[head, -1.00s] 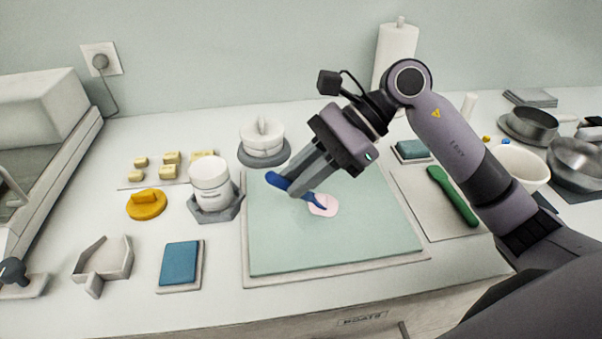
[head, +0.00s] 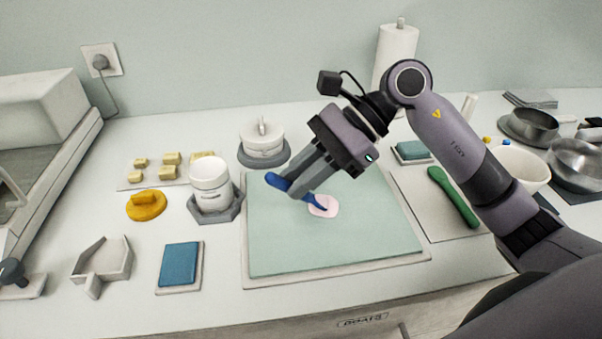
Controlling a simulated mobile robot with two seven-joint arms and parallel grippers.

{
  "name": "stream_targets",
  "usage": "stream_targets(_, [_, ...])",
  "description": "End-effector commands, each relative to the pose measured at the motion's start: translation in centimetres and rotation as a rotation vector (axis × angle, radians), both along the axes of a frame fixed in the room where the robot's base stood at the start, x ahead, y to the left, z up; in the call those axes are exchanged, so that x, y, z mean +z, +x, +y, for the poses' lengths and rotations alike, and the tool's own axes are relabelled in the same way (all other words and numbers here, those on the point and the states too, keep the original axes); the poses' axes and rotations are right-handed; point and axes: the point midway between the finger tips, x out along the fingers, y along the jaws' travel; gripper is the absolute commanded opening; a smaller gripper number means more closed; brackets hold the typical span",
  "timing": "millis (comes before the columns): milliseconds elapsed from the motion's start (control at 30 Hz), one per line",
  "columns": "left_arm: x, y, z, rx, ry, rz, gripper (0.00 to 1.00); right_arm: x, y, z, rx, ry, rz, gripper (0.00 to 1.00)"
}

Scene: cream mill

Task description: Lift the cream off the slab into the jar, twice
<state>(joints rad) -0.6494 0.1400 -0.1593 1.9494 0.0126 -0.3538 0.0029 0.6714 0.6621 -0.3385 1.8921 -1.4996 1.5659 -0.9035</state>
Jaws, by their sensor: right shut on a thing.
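My right gripper (head: 287,187) is shut on a blue spatula (head: 276,182) and holds it low over the pale green slab (head: 345,245). The spatula's tip is at a small patch of pale pink cream (head: 328,208) in the upper middle of the slab. I cannot tell whether the tip is under the cream or on top of it. A white jar (head: 210,183) stands upright on a grey hexagonal base left of the slab; I cannot see into it. My left gripper is not in view.
A white lidded pot (head: 262,135) stands behind the slab. A yellow knob-like piece (head: 146,205), a blue pad (head: 180,265) and an angular scoop-shaped holder (head: 103,262) lie to the left. A green tool (head: 452,196) lies on a board at right. The slab's front half is clear.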

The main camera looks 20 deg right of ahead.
Motion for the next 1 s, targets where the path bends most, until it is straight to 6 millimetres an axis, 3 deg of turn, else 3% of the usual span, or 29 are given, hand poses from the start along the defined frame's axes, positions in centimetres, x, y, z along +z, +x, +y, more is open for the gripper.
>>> stream_targets(233, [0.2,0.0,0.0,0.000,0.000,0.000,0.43,0.2,0.0,0.0,0.000,-0.003,0.004,0.00])
stream_targets(1000, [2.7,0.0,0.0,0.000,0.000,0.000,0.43,5.7,0.0,0.0,-0.001,-0.002,0.001,0.00])
